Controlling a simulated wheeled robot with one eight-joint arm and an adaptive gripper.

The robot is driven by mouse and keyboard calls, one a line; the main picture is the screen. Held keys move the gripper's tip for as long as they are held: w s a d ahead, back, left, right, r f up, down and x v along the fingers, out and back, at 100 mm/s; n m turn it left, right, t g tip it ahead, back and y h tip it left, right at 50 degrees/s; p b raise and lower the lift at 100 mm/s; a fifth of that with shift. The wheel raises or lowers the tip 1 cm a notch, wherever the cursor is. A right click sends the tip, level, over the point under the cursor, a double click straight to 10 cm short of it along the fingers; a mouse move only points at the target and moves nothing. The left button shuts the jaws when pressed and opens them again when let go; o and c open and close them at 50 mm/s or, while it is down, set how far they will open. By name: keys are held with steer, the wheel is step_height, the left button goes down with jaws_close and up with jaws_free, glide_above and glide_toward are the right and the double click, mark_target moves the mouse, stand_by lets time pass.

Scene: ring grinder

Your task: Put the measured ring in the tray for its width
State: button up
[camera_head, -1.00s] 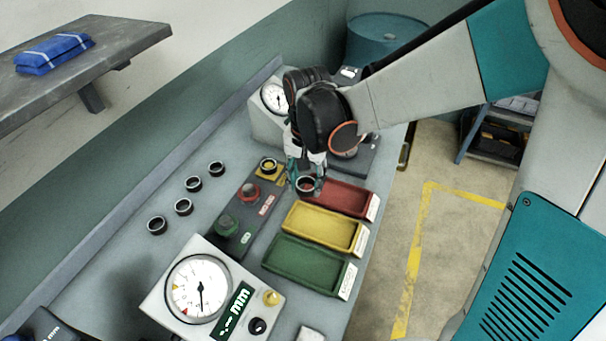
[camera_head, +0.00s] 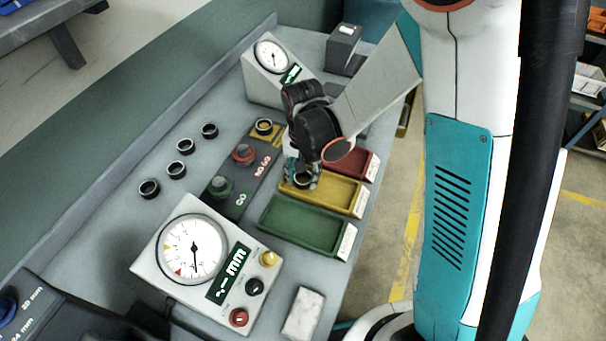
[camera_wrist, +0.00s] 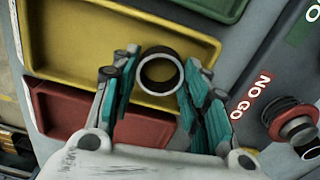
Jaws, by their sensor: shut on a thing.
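My gripper (camera_head: 302,178) is shut on a dark ring with a bright metal rim (camera_head: 303,180). The ring also shows between the teal fingers in the wrist view (camera_wrist: 160,72). The ring is over the left end of the yellow tray (camera_head: 345,205); I cannot tell if it touches the tray floor. The red tray (camera_head: 366,165) lies behind the yellow one, partly hidden by my gripper. The green tray (camera_head: 300,232) lies in front. In the wrist view the yellow tray (camera_wrist: 60,45) fills the area behind the ring.
Several rings (camera_head: 176,170) stand at the left of the bench. One more ring sits on a yellow pad (camera_head: 265,128). Red (camera_head: 243,153) and green (camera_head: 219,187) buttons are left of the trays. A dial gauge box (camera_head: 190,250) stands in front, another (camera_head: 268,58) at the back.

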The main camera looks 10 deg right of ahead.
steer(key=o, duration=0.9)
steer(key=shift+o, duration=0.2)
step_height(320, 180, up, 12)
steer(key=p, duration=0.4)
steer(key=s+d+r+n+t, duration=0.5)
steer(key=s+d+r+t, duration=0.2)
steer(key=s+d+r, duration=0.3)
steer(key=shift+s+r+n, duration=0.3)
steer(key=shift+s+r, duration=1.45)
steer(key=shift+r, duration=0.1)
